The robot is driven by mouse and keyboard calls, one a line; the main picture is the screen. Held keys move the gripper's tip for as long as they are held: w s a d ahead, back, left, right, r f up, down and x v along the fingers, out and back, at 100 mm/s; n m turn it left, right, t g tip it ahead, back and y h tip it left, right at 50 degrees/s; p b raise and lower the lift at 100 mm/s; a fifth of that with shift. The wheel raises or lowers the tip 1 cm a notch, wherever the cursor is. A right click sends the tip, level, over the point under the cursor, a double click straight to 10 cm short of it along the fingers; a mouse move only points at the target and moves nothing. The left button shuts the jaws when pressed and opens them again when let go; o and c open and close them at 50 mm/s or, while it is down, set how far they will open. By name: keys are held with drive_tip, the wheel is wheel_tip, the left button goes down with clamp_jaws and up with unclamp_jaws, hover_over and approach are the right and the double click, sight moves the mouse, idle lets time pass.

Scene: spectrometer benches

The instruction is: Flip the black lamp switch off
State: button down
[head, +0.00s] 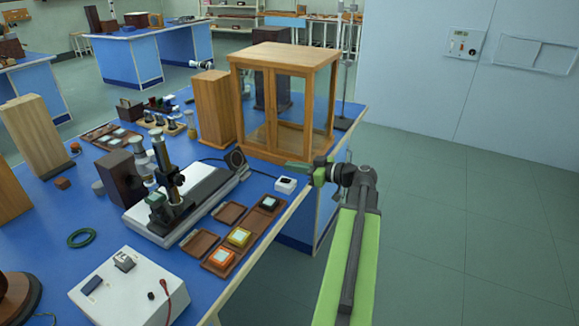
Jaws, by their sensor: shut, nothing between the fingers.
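A small white switch box (285,187) sits on the blue bench near its right edge, in front of the wood-and-glass cabinet. A black switch (288,181) shows on its top; which way it is tipped is too small to tell. A dark cable runs from the box back toward the black lamp housing (235,159) at the end of the white instrument base. My gripper (289,165) is shut and empty. It points left over the bench edge, just behind and above the switch box in the picture, and appears apart from it.
The wooden cabinet (284,58) stands close behind my gripper. Trays with orange and yellow blocks (223,257) lie left along the bench edge. A white power box (125,294) with a dark switch stands at front left. The floor (470,220) on the right is clear.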

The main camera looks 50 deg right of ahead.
drive_tip(key=r+p+v, duration=0.1)
drive_tip(key=p+v, duration=0.1)
drive_tip(key=v, duration=0.6)
drive_tip(key=shift+r, duration=0.2)
drive_tip(key=shift+s, duration=0.1)
